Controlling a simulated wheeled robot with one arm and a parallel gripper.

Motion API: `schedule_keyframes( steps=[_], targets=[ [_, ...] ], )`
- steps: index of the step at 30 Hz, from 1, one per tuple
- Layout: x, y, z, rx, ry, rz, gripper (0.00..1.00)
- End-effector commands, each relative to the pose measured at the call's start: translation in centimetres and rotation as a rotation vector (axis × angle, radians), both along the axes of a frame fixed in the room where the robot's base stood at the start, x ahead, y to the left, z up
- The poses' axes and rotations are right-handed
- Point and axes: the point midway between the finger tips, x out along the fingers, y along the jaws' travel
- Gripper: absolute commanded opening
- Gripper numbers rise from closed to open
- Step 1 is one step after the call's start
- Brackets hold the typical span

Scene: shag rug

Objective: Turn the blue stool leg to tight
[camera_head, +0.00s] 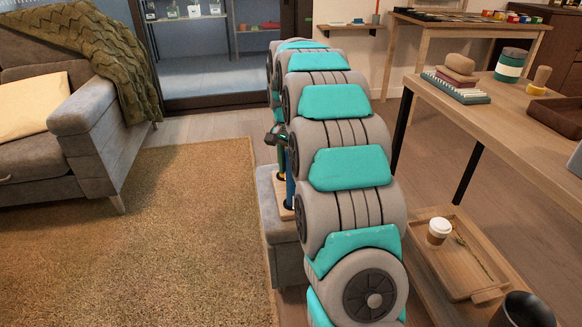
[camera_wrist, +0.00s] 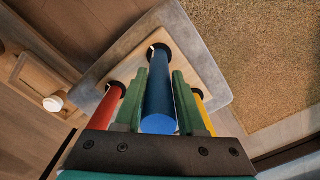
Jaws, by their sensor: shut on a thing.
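The blue stool leg (camera_wrist: 158,98) stands up from a dark socket on the wooden underside (camera_wrist: 128,70) of an upturned stool with a grey cushion (camera_wrist: 205,68). My gripper (camera_wrist: 158,82) has its two green fingers on either side of the blue leg, shut on it. A red leg (camera_wrist: 106,108) is to the left and a yellow leg (camera_wrist: 203,110) to the right, both partly behind the fingers. In the head view, the blue leg (camera_head: 290,188) and the stool cushion (camera_head: 277,232) show beside my arm, which hides much of them.
A tan shag rug (camera_head: 150,225) lies left of the stool. A grey sofa (camera_head: 85,130) stands at the left. A wooden table (camera_head: 520,125) is at the right, with a tray (camera_head: 468,262) and paper cup (camera_head: 439,231) below it.

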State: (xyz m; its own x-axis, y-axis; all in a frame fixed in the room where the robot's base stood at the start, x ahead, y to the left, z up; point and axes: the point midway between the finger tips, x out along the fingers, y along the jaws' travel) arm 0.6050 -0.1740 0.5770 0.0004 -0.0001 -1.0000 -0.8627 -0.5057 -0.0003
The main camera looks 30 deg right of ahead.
Motion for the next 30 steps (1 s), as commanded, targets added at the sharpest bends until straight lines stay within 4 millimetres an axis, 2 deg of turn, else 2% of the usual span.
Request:
schedule_keyframes(
  steps=[18, 19, 27, 30],
  targets=[
    [0.01, -0.08, 0.03, 0.001, -0.001, -0.041, 0.0],
    [0.01, -0.08, 0.03, 0.001, -0.001, -0.041, 0.41],
    [0.01, -0.03, 0.02, 0.001, -0.001, -0.04, 0.71],
    [0.01, -0.01, 0.02, 0.001, -0.001, -0.04, 0.72]
  ],
)
